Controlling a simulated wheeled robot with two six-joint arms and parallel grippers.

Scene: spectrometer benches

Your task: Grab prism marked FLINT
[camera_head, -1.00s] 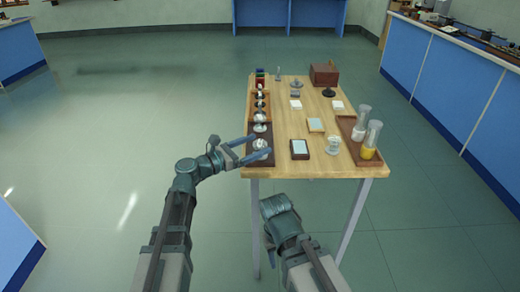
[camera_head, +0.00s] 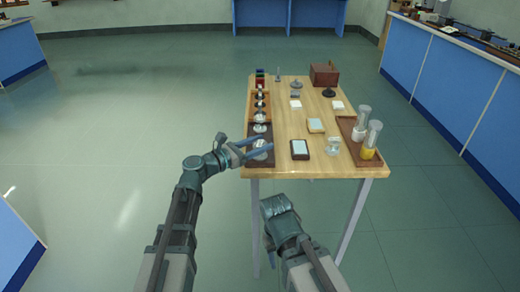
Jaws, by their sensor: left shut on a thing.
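My left gripper (camera_head: 260,146) is at the near left corner of the wooden table, low over a dark tray (camera_head: 250,162). Its fingers are shut on a small pale, glassy piece (camera_head: 262,154), which they partly hide. I take this piece for a prism, but no FLINT marking is readable at this size. A row of similar round, shiny pieces (camera_head: 260,117) runs back from it along the table's left edge.
The wooden table (camera_head: 290,105) also bears a framed pale plate (camera_head: 300,149), a clear glass piece (camera_head: 332,145), a right-hand tray (camera_head: 352,151) with two tall cylinders (camera_head: 372,139), and a brown box (camera_head: 324,75) at the back. Open floor lies left; a blue bench (camera_head: 450,85) stands right.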

